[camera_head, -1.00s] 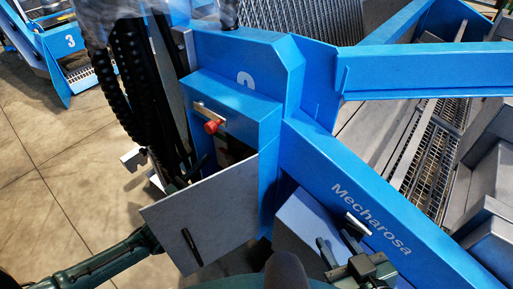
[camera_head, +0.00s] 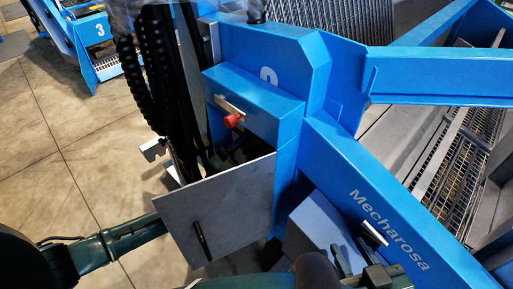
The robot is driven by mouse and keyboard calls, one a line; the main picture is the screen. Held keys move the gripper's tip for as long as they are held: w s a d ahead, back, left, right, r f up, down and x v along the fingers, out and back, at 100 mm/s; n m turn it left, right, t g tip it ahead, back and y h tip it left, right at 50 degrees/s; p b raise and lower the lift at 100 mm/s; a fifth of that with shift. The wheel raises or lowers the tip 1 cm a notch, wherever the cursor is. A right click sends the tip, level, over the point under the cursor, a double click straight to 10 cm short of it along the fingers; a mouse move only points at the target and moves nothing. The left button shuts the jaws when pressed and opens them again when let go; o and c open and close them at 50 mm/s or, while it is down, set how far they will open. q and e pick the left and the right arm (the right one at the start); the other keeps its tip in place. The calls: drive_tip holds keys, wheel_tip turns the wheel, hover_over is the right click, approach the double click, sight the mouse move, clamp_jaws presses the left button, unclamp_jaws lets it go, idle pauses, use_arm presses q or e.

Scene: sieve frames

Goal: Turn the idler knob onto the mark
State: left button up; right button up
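A red knob (camera_head: 233,120) sits on the front of a blue housing (camera_head: 255,100), just below a short silver strip (camera_head: 230,104). I take it for the idler knob; no mark on it can be made out. A grey panel (camera_head: 235,200) with a dark handle (camera_head: 201,240) hangs tilted below the knob, in front of a dark opening. My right gripper (camera_head: 355,252) is at the lower right, well away from the knob, with its dark fingers apart and nothing seen between them. My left arm (camera_head: 125,238) runs from the left behind the panel; its gripper is hidden.
A blue beam lettered Mecharosa (camera_head: 390,230) slopes down to the lower right, with a silver handle (camera_head: 375,233) near my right gripper. Black hoses (camera_head: 155,75) hang left of the housing. Open tiled floor (camera_head: 70,150) lies to the left.

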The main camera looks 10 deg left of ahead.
use_arm(q)
drive_tip(key=c, duration=1)
drive_tip(key=shift+o, duration=0.2)
drive_tip(key=shift+m, duration=0.5)
